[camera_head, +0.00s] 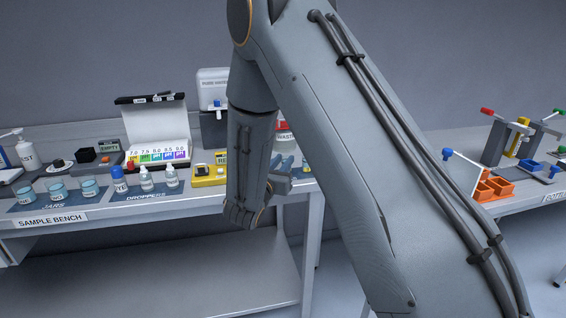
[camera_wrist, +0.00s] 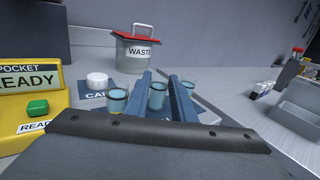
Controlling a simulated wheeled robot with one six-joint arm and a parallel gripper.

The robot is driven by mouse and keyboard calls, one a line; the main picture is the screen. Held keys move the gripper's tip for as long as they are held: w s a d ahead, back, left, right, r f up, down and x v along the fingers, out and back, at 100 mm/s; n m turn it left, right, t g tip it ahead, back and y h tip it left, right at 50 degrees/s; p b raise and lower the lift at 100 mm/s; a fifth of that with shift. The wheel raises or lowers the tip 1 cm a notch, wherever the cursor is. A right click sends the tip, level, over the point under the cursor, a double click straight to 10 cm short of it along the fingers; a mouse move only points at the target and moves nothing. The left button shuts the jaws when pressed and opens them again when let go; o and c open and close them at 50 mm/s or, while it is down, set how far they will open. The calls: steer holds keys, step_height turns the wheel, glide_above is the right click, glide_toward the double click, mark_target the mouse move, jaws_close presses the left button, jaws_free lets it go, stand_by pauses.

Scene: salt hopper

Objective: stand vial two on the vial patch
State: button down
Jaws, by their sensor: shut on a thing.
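In the wrist view my gripper (camera_wrist: 160,77) has a small clear vial (camera_wrist: 157,99) with pale blue liquid between its two blue-grey fingers, and is shut on it. Its number cannot be read. A second similar vial (camera_wrist: 117,100) stands just left of the fingers, and a third (camera_wrist: 188,87) shows partly behind the right finger. The vials' bases and any patch label under them are hidden by the fingers and the gripper body. In the head view my gripper (camera_head: 280,180) is at the bench's right end, mostly covered by my arm.
A red-lidded waste bin (camera_wrist: 134,52) stands behind the vials. A white cap (camera_wrist: 96,80) sits on a blue mat (camera_wrist: 90,97) at left. A yellow pocket meter (camera_wrist: 33,110) is close on the left. A grey open tray (camera_wrist: 300,103) is at right.

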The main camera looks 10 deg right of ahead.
steer(key=shift+f, duration=0.15)
steer(key=c, duration=1.8)
jaws_free()
steer(key=shift+o, duration=0.2)
